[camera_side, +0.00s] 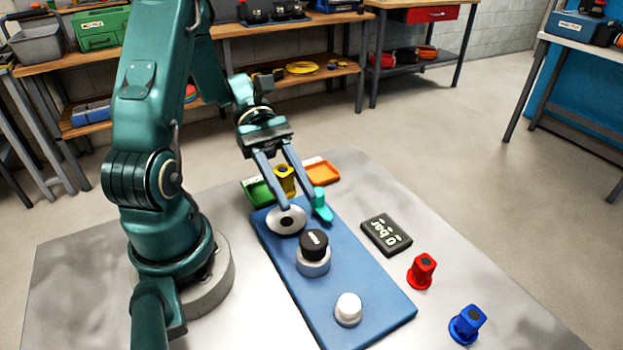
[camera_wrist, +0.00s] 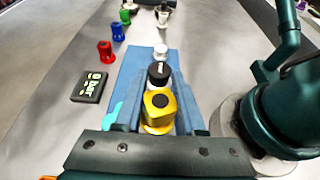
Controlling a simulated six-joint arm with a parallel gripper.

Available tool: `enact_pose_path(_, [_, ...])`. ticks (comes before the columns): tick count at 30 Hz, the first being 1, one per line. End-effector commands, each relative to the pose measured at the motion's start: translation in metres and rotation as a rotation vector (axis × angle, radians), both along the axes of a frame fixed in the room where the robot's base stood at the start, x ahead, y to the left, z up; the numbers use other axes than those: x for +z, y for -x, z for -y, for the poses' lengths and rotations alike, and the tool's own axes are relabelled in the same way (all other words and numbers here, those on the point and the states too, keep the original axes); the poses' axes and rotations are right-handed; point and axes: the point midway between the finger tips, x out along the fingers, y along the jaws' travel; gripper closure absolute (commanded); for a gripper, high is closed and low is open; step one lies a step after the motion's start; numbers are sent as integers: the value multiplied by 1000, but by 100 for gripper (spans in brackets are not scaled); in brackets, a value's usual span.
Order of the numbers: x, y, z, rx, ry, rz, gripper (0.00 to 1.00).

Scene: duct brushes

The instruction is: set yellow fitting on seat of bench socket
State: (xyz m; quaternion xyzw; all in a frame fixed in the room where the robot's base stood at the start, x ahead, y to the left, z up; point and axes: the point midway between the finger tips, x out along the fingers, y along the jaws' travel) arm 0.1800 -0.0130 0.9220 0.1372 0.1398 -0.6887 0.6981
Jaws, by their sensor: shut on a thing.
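The yellow fitting (camera_side: 284,178) is held between the two long fingers of my gripper (camera_side: 302,203). In the wrist view the fitting (camera_wrist: 159,106) has a dark round top and a wider flange below, with a finger on each side. The bench socket, a pale disc with a dark centre (camera_side: 286,220), is at the far end of the blue board (camera_side: 345,270). The fitting appears just behind the disc in the side view; their exact gap and alignment cannot be told. The disc is hidden in the wrist view.
A cyan piece (camera_side: 321,207) stands close beside one fingertip. A black knob (camera_side: 313,243) and white knob (camera_side: 348,308) rise from the board. A dark gauge box (camera_side: 386,235), red fitting (camera_side: 421,271) and blue fitting (camera_side: 467,324) stand right. Green (camera_side: 256,191) and orange (camera_side: 322,172) trays lie behind.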

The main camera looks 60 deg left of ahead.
Motion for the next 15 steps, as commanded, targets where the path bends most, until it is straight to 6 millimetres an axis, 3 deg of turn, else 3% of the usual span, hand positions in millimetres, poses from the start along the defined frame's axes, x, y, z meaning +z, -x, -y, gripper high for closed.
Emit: enact_pose_path(15, [-50,0,1,-1,2,-2,100])
